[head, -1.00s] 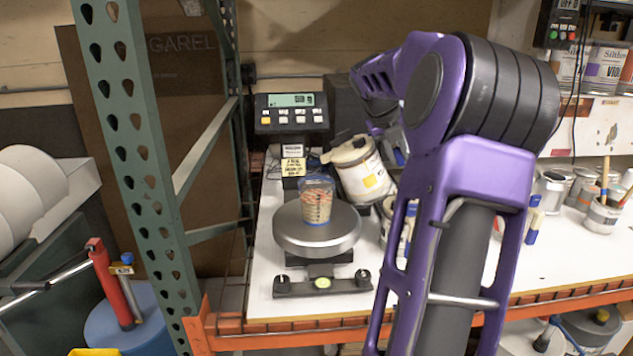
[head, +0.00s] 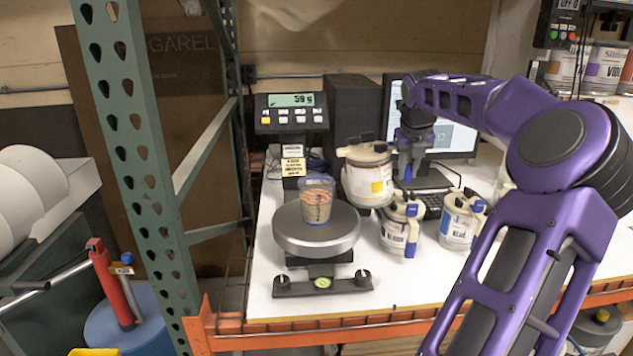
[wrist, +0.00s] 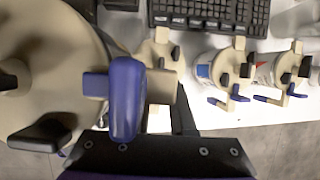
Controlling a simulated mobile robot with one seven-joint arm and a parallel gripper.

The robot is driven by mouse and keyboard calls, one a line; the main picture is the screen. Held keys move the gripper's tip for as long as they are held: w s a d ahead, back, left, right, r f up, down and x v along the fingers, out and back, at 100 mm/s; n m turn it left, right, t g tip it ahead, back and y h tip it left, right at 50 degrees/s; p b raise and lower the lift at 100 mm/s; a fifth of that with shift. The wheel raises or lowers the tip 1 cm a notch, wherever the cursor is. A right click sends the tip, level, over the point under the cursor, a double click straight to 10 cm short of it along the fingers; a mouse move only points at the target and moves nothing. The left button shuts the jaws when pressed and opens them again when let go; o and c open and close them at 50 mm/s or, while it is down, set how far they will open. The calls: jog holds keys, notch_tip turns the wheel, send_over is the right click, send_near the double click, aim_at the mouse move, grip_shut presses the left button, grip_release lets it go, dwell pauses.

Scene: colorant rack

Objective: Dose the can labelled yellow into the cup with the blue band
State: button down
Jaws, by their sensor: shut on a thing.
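The cup with the blue band (head: 317,202) stands on the round pan of the scale (head: 318,236). It is clear and holds tan material with reddish streaks; the blue shows around its base. My gripper (head: 403,165) is shut on a cream can with a yellow label patch (head: 368,184). The can is held about upright, right of the cup and apart from it. In the wrist view the can (wrist: 40,85) fills the left side, with a blue lever (wrist: 127,98) in front. The fingertips are mostly hidden there.
Two smaller cans (head: 402,229) (head: 460,222) stand on the white bench right of the scale. A scale display (head: 291,112) is behind the cup; its digits look like 59 g. A monitor (head: 455,135) and keyboard (wrist: 210,14) are behind. A green rack post (head: 135,130) rises at left.

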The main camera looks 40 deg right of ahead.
jog(key=shift+s+d+f+t+y, duration=0.1)
jog(key=shift+d+f+t+y, duration=0.1)
jog(key=shift+d+t+y, duration=0.15)
jog(key=shift+a+r, duration=0.1)
jog(key=shift+r, duration=2.4)
